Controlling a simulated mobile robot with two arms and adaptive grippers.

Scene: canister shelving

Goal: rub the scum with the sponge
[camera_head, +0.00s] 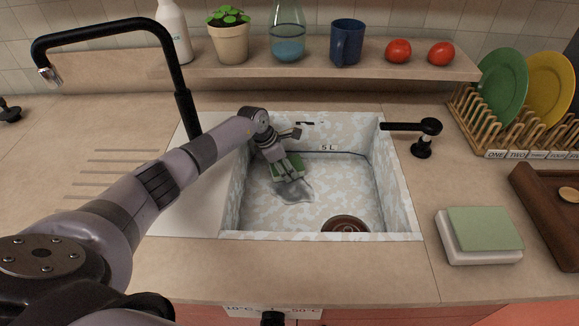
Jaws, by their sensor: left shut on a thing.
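My left arm reaches from the lower left into the sink (340,197). My left gripper (283,163) is down inside the basin and shut on a green sponge (276,172); the fingers hide most of the sponge. A grey patch of scum (296,193) lies on the basin floor just in front of the gripper. The sponge is at its far edge; I cannot tell if it touches the scum. My right gripper is out of view.
A brown drain (345,224) is at the front of the basin. A black faucet (184,85) stands at left and a black tap handle (423,133) at right. A white block with a green top (485,230) is on the right counter, beside a brown tray (535,215).

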